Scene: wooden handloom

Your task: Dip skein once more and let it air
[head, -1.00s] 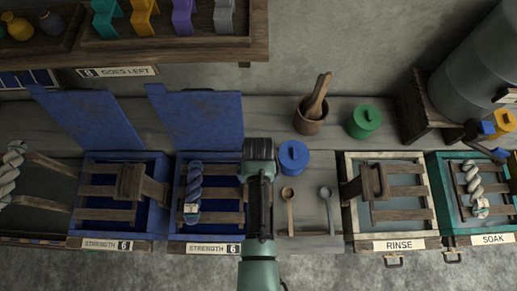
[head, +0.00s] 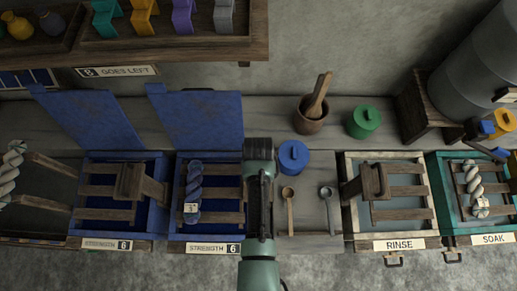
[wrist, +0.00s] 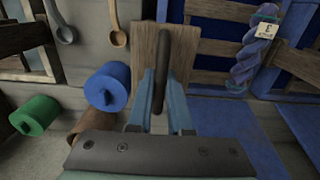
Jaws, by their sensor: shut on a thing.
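The twisted blue skein (head: 193,192) lies over the wooden bars of the open blue vat (head: 176,238) labelled STRENGTH 6. A small pale tag hangs on it. The skein also shows at upper right in the wrist view (wrist: 258,48), apart from my gripper. My gripper (wrist: 164,82) is shut on the dark handle of a wooden press (wrist: 184,50), beside the vat's right side. In the head view my arm hides the press and the fingertips. Another skein (head: 473,180) lies in the SOAK vat at right, and a pale one (head: 12,165) hangs at the far left.
A second blue vat (head: 150,243) at left and the RINSE vat (head: 390,245) each bear a wooden press. Two raised blue lids (head: 203,118) stand behind the blue vats. A blue pot (head: 293,157), green pot (head: 364,121), mortar (head: 310,120) and two spoons crowd the bench.

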